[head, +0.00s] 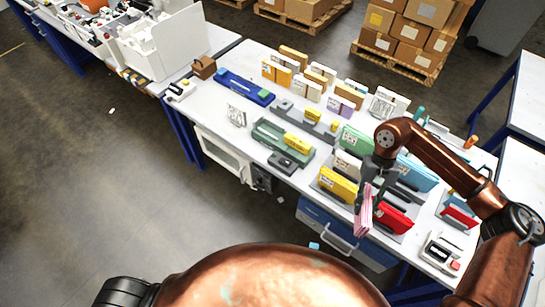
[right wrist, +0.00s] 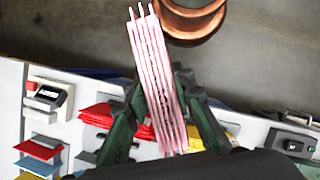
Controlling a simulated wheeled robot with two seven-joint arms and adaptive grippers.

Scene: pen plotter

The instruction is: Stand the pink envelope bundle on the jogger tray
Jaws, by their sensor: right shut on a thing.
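The pink envelope bundle (head: 363,213) hangs below my right gripper (head: 367,188), near the table's front edge. In the right wrist view the bundle (right wrist: 152,80), several pink and white layers, is between the dark fingers of the gripper (right wrist: 160,88), which is shut on it. A grey-green open tray (head: 265,133) stands at the table's middle, left of the gripper. It looks like the jogger tray, but I cannot be sure. A yellow bundle (head: 297,143) is at its right part. My left gripper is not in view.
A grey rack (head: 345,203) with yellow (head: 338,184), red (head: 393,218), green (head: 357,140) and blue (head: 417,174) bundles is around the right gripper. A small grey device (head: 283,162) sits in front of the tray. More bundles stand behind. Bare tabletop (head: 215,115) lies left of the tray.

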